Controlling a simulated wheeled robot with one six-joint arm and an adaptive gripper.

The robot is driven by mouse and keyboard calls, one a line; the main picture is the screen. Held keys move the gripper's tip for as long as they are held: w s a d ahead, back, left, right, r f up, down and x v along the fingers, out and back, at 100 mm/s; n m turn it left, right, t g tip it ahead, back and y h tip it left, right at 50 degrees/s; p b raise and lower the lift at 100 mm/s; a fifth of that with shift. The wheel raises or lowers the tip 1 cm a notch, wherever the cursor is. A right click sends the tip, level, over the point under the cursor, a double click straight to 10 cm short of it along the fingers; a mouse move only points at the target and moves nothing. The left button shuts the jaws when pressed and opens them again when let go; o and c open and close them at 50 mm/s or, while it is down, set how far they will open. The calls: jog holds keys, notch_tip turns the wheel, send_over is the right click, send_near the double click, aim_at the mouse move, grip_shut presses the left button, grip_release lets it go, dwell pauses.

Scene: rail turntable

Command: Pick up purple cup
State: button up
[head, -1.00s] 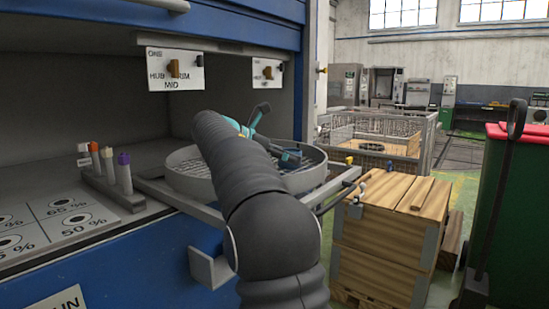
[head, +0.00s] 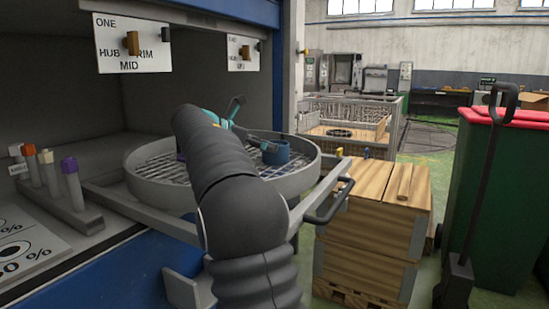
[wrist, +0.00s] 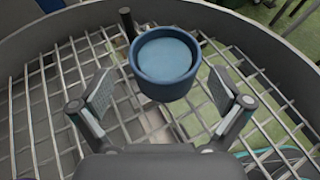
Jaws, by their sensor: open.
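My gripper (head: 262,143) is open and empty over the round mesh tray (head: 300,176). In the wrist view a blue cup (wrist: 165,72) stands on the tray's grid, centred just ahead of my open fingers (wrist: 162,98). The blue cup also shows in the head view (head: 276,154), right of my gripper. A small purple patch (head: 180,156) shows in the tray at the left edge of my arm. It may be the purple cup, but my arm hides most of it. No purple cup shows in the wrist view.
The tray has a raised grey rim. A rack at left holds several capped tubes, one with a purple cap (head: 69,165). Hanging signs (head: 132,43) are above. Wooden crates (head: 375,210) and a green bin (head: 500,190) stand at right.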

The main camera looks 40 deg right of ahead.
aim_at(282, 150)
jog(key=shift+s+b+x, duration=0.2)
jog(key=shift+b+x, duration=0.35)
jog(key=shift+x, duration=2.8)
jog(key=c, duration=1.2)
